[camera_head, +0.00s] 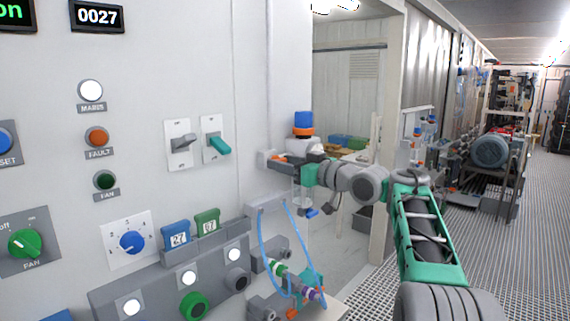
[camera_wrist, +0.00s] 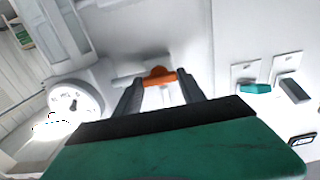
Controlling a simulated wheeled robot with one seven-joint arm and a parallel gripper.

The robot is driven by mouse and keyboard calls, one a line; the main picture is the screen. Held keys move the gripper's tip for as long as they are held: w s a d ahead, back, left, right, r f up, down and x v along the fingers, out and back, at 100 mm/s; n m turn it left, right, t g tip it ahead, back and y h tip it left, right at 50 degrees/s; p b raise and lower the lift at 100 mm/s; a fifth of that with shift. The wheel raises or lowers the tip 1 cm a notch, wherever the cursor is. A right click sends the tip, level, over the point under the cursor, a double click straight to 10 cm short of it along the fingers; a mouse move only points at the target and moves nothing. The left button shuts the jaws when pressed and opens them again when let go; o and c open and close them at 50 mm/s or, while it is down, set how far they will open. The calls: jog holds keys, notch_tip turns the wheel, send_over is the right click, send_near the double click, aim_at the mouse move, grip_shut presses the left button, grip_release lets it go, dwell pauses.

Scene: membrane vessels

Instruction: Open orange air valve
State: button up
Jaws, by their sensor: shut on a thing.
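The orange air valve (camera_wrist: 159,74) shows in the wrist view as a small orange handle on a white fitting on the pale wall, with a short light pipe to its left. My gripper (camera_wrist: 160,78) has its two dark fingers on either side of the handle and is shut on it. In the head view my gripper (camera_head: 273,161) reaches left to the edge of the white panel, below a blue cap with an orange ring (camera_head: 303,124). There the valve handle is mostly hidden by the fingers.
A round white gauge (camera_wrist: 75,103) is close left of the fingers in the wrist view. A teal switch (camera_head: 219,144) and a grey switch (camera_head: 183,142) stick out of the panel. Blue hoses (camera_head: 263,240) hang below my gripper. The grated aisle (camera_head: 520,255) is open at right.

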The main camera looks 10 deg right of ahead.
jog(key=c, duration=0.4)
jog(key=shift+c, duration=0.2)
jog(key=shift+f+n+b, duration=0.1)
jog(key=shift+n+b, duration=0.3)
jog(key=shift+b, duration=0.1)
jog(key=shift+n+b, duration=3.9)
jog(key=shift+n, duration=3.7)
jog(key=o, duration=1.4)
jog(key=shift+c, duration=0.2)
